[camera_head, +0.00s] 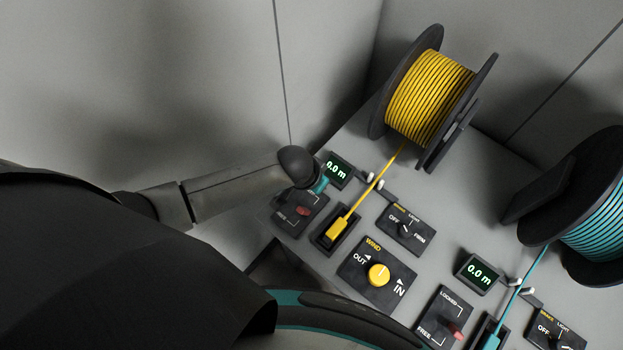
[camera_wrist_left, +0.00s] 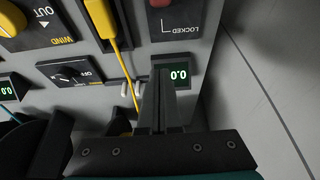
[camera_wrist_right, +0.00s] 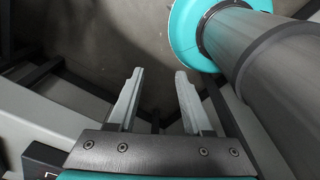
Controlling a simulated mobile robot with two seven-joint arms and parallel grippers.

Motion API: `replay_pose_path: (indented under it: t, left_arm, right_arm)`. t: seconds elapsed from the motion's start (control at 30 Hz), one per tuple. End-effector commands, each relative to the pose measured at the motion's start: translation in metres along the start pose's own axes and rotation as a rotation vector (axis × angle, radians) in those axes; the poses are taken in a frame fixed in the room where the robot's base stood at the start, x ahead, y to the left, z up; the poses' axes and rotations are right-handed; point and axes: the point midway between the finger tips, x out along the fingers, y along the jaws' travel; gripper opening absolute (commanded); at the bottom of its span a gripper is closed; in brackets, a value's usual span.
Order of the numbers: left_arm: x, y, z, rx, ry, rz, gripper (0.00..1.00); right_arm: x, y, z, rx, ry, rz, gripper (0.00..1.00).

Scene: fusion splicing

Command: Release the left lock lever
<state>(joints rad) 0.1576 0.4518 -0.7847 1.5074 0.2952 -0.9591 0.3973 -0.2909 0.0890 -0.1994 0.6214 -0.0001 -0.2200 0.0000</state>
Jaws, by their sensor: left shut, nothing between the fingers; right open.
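The left lock lever (camera_head: 303,211) is a small red handle on a dark plate at the left end of the panel. The word FREE shows on its plate in the head view, and LOCKED shows in the left wrist view, where the red lever (camera_wrist_left: 160,3) is cut by the top edge. I cannot tell its exact setting. My left gripper (camera_head: 320,186) is just above the plate, near the display. In the left wrist view its fingers (camera_wrist_left: 167,90) are together and empty, apart from the lever. My right gripper (camera_wrist_right: 157,75) is open and empty, away from the panel.
A green display (camera_head: 337,169) sits beside the left gripper. A yellow cable (camera_head: 366,204) runs from the yellow spool (camera_head: 430,98) to a yellow connector (camera_head: 338,230). A yellow WIND knob (camera_head: 378,274) is nearby. A second lever (camera_head: 455,331) and cyan spool (camera_head: 600,220) are at right.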

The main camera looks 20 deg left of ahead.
Motion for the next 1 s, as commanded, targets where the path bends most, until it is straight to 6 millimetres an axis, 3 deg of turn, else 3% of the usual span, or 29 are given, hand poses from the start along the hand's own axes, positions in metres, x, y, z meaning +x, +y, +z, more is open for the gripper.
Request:
replay_pose_path:
  t: [0.1, 0.3, 0.5, 1.0]
  left_arm:
    - [-0.018, -0.001, 0.009, 0.001, -0.003, -0.001, 0.0]
    - [-0.046, -0.001, 0.018, 0.001, -0.003, -0.001, 0.0]
    - [-0.065, -0.001, 0.024, -0.001, -0.003, -0.002, 0.0]
    - [-0.071, -0.001, 0.027, 0.0, -0.003, -0.002, 0.0]
  right_arm:
    - [-0.005, 0.004, -0.005, -0.001, 0.007, 0.006, 0.5]
    - [-0.012, -0.01, 0.012, 0.004, -0.018, -0.013, 0.5]
    - [-0.014, -0.013, 0.009, 0.005, -0.015, -0.017, 0.5]
    - [-0.015, -0.011, 0.003, 0.004, -0.006, -0.015, 0.5]
